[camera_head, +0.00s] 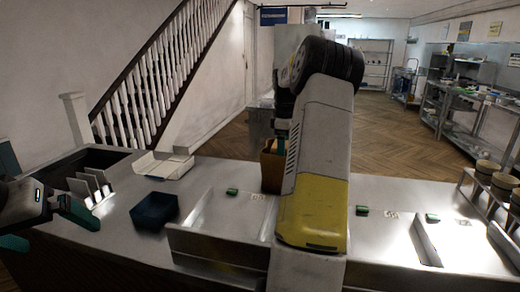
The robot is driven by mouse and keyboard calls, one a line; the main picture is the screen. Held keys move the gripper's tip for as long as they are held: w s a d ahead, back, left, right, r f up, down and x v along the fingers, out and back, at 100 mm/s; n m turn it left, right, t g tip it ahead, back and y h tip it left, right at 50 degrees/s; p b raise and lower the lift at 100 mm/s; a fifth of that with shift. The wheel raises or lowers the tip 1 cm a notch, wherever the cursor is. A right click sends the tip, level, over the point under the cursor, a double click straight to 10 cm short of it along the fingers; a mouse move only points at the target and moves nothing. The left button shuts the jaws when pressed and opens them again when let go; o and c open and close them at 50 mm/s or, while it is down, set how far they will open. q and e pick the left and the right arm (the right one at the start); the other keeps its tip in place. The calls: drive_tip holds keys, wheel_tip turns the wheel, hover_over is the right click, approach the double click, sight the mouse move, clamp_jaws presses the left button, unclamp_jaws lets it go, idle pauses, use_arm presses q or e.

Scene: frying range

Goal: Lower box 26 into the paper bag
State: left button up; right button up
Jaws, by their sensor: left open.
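The brown paper bag (269,168) stands on the steel counter (225,204) near its far edge, partly hidden by my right arm. My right arm reaches forward over the counter. A teal part of my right gripper (281,132) shows just above the bag; the rest is hidden behind the arm, so its jaws cannot be judged. I cannot make out box 26 or its number; anything in the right gripper or the bag is hidden. My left gripper (57,230) is at the far left, teal fingers apart and empty, away from the bag.
An upright slotted rack (92,187) is near my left gripper. Small green items (362,210) lie on the counter. A rack of cups (490,178) is at the right.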

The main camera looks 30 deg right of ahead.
drive_tip(key=shift+f, duration=1.25)
idle(0.5)
drive_tip(key=o, duration=1.6)
drive_tip(key=shift+c, duration=0.2)
wheel_tip(320, 180, up, 16)
idle(0.4)
